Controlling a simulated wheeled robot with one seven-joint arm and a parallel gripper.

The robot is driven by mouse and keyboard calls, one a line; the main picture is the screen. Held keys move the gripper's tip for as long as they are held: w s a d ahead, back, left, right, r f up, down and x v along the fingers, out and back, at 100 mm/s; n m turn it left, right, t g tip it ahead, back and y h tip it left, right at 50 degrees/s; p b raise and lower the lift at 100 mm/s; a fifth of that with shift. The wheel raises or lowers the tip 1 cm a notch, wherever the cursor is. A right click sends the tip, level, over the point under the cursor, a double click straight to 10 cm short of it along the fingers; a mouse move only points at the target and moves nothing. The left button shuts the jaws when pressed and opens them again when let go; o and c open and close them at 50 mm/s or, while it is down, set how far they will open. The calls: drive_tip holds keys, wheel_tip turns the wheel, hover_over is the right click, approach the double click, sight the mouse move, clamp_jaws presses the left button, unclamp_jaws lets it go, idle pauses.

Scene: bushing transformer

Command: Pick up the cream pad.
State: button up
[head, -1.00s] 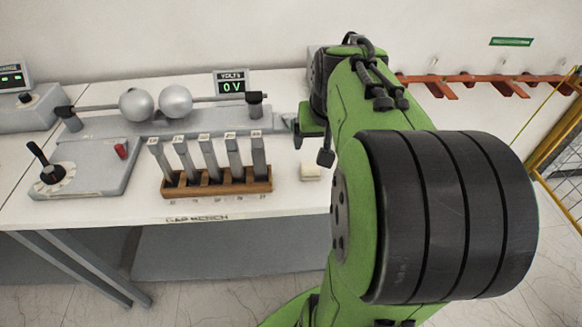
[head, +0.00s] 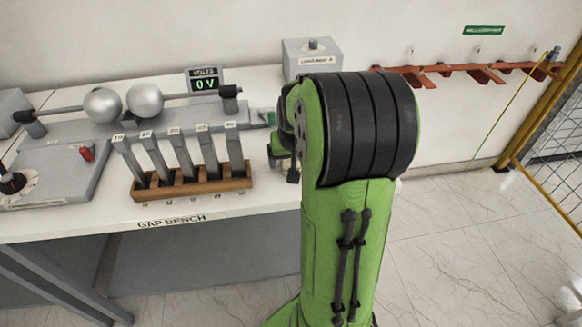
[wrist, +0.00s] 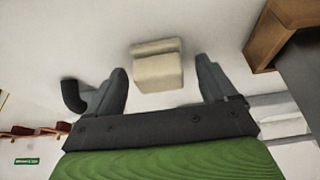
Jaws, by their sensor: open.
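The cream pad (wrist: 158,72) is a small pale block with a raised strip along one edge, resting on the white bench top. In the wrist view it shows between the two dark fingers of my gripper (wrist: 161,63), with a gap on each side. My gripper is open and empty. I cannot tell how far the fingertips are above the bench. In the head view my gripper (head: 281,155) shows only in part at the left of my arm, and the pad is hidden behind my arm.
A wooden rack (head: 190,189) with several grey upright bars stands left of my gripper; it also shows in the wrist view (wrist: 275,35). Behind are two metal spheres, a volts display (head: 204,80) and a grey box (head: 312,60). The bench's front edge (head: 200,217) is close.

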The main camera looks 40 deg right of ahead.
drive_tip(key=shift+r, duration=0.1)
drive_tip(key=shift+c, duration=1.1)
drive_tip(key=c, duration=0.9)
wheel_tip(320, 180, up, 10)
drive_tip(key=p, duration=0.3)
drive_tip(key=shift+p, duration=0.4)
